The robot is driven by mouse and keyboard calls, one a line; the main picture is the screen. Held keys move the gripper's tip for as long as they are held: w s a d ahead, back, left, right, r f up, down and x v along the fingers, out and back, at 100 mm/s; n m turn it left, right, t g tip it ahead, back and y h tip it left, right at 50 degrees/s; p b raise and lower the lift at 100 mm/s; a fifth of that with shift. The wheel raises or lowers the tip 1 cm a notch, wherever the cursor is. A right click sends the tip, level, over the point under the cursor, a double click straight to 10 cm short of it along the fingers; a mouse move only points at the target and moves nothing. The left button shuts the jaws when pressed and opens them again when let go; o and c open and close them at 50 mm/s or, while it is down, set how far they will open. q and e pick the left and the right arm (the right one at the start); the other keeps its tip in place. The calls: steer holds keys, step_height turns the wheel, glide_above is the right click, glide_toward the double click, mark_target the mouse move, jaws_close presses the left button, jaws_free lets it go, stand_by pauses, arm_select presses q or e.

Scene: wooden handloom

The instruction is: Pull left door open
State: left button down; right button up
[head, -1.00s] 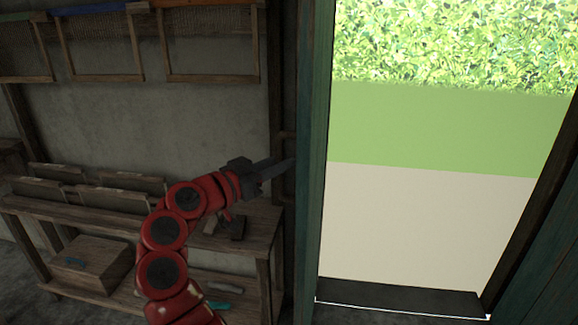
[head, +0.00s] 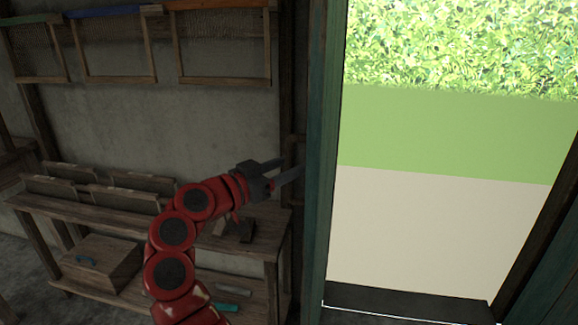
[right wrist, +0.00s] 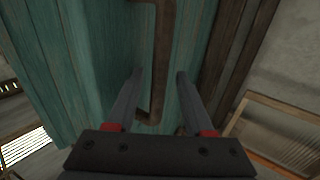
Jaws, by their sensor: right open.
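The left door (head: 321,160) is a teal wooden panel seen nearly edge-on in the head view, at the left side of the bright doorway. My right gripper (head: 284,172) is open beside it, at its left, with the fingers pointing toward the door. In the right wrist view, the teal planks of the door (right wrist: 92,45) fill the upper middle. A brown bar-like handle (right wrist: 163,50) runs down them, its lower end showing between the open fingers of my right gripper (right wrist: 160,75). I cannot tell whether the fingers touch it. My left gripper is out of view.
A wooden workbench (head: 60,207) with a box (head: 103,262) stands along the wall at the left, below hanging frames (head: 222,45). Another teal panel (head: 550,285) stands at the lower right. The doorway opening (head: 430,230) between is clear.

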steer(key=p+v, duration=0.2)
steer(key=v, duration=1.5)
steer(key=shift+a, duration=0.1)
